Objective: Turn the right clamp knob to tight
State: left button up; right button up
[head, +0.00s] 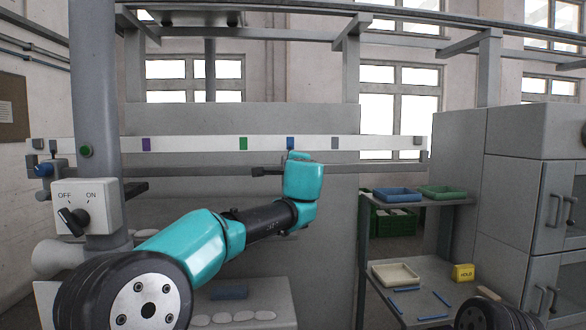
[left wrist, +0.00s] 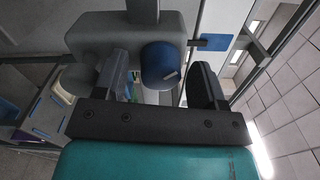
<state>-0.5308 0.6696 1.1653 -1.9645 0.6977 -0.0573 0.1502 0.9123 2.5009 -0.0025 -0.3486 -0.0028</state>
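In the left wrist view a dark blue clamp knob (left wrist: 158,66) with a pale mark on its face sits on a grey clamp body (left wrist: 105,40). My left gripper (left wrist: 162,85) is open, with one finger on each side of the knob and a visible gap to each; I see no contact. In the head view my teal left wrist hides the right clamp and its knob, and most of the left gripper (head: 268,171). The left clamp's blue knob (head: 43,170) shows at the far left. My right gripper is out of view.
A white rail (head: 200,145) with coloured marks runs above a grey bar. An OFF/ON switch box (head: 97,208) stands at left. At right are a shelf with blue (head: 397,194) and green (head: 442,192) trays, a cream tray (head: 396,274) and a yellow HOLD block (head: 463,273).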

pick_arm(q)
jog(key=shift+s, duration=0.15)
jog(key=s+d, duration=0.2)
jog(key=s, duration=1.5)
jog(key=shift+f, duration=0.1)
